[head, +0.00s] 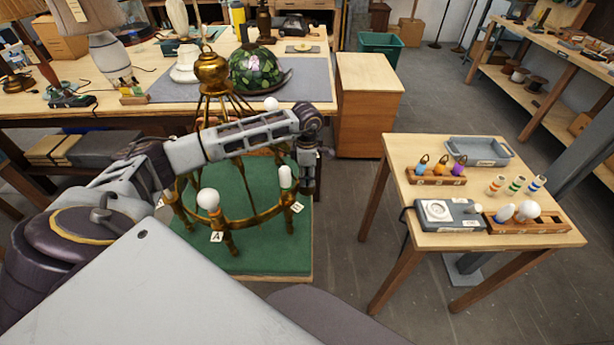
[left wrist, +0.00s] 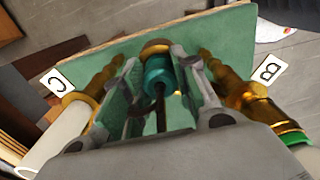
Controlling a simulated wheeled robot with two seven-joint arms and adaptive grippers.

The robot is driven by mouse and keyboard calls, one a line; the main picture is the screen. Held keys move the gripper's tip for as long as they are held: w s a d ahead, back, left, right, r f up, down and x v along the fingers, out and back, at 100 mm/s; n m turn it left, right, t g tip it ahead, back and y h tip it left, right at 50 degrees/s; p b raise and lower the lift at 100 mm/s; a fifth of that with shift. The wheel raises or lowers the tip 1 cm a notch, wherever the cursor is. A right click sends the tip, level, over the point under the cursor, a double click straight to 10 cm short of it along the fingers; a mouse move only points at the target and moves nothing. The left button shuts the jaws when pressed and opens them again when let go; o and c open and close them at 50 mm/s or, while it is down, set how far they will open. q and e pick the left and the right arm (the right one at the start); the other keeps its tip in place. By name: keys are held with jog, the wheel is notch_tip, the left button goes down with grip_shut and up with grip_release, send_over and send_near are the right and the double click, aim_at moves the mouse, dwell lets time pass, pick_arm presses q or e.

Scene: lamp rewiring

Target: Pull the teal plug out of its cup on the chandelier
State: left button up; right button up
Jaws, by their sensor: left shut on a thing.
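The brass chandelier (head: 211,72) stands over a green mat, its arms bearing white bulbs and letter tags. My left gripper (head: 306,180) reaches over the chandelier from the left and points down at its far right side. In the left wrist view the fingers (left wrist: 160,95) are shut on the teal plug (left wrist: 158,70), which has a dark cord. A brass cup rim (left wrist: 155,47) shows right behind the plug; I cannot tell how deep the plug sits in it. Tags C (left wrist: 57,82) and B (left wrist: 270,71) flank the gripper. The head view hides the plug.
Brass arms with a white bulb (head: 208,199) and a second bulb (head: 285,176) stand close to my gripper. A small table (head: 540,240) with a tray (head: 478,151) and racks is at the right. The workbench (head: 50,120) lies behind. Open floor lies between chandelier and table.

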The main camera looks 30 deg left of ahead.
aim_at(307, 175)
pick_arm(q)
jog(key=shift+r, duration=0.6)
jog(key=shift+r+p, duration=0.15)
jog(key=shift+p, duration=0.15)
pick_arm(e)
jog(key=shift+a+r, duration=0.35)
jog(key=shift+a, duration=0.3)
pick_arm(q)
jog(key=shift+r, duration=0.1)
jog(key=shift+r, duration=0.1)
pick_arm(e)
jog(key=shift+d+r, duration=0.1)
pick_arm(q)
jog(key=shift+r, duration=0.3)
jog(key=shift+r+p, duration=0.65)
jog(key=shift+r, duration=0.3)
pick_arm(e)
jog(key=shift+r, duration=0.6)
